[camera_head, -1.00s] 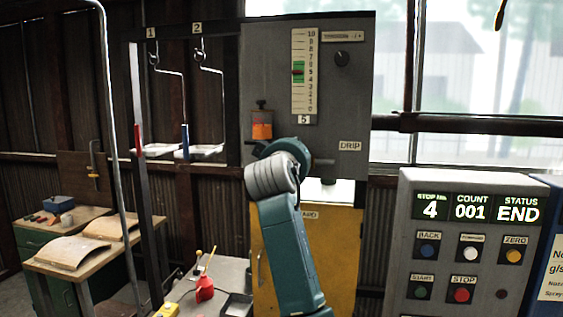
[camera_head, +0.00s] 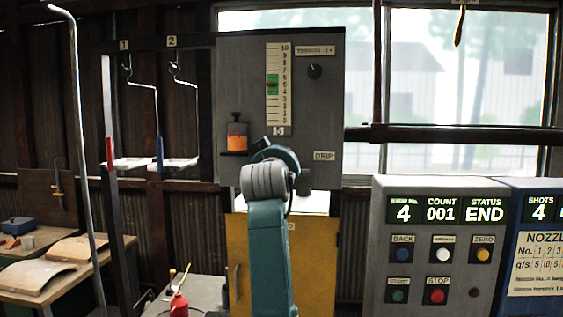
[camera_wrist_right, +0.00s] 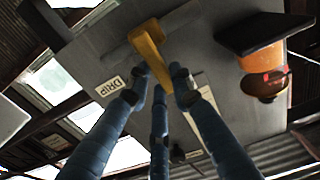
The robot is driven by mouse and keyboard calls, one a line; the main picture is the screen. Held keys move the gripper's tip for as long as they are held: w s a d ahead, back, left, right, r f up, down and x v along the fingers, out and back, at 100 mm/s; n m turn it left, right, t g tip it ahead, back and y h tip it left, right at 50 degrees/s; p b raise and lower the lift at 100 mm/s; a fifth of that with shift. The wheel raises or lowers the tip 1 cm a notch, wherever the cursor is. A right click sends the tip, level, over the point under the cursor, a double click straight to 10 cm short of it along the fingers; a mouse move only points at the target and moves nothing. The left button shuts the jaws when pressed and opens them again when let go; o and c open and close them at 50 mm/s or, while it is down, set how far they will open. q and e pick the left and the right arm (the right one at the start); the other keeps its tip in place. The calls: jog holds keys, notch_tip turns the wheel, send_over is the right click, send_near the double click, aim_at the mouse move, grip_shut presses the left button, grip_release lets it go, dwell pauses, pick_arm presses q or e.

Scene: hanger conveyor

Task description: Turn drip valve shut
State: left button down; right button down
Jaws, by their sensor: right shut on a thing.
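The drip valve's yellow handle (camera_wrist_right: 148,40) shows in the right wrist view, on a pipe against the grey panel, beside the DRIP label (camera_wrist_right: 108,86). My right gripper (camera_wrist_right: 161,82) has its blue fingers around the handle and is shut on it. The handle runs down between the fingers, partly hidden by them. In the head view my teal right arm reaches up to the grey panel (camera_head: 235,75) and hides the handle and fingers. The DRIP label (camera_head: 324,155) is just right of the arm. My left gripper is not in view.
An orange-filled jar (camera_head: 237,135) sits on a small shelf left of the arm. A control box (camera_head: 385,240) reading END stands at right. A red bottle (camera_head: 178,306) is low on the bench. White trays (camera_head: 180,163) hang at left.

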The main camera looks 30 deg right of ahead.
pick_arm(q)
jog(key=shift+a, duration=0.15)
pick_arm(e)
jog(key=shift+r, duration=0.1)
jog(key=c, duration=1.5)
grip_release()
jog(key=v, duration=1.2)
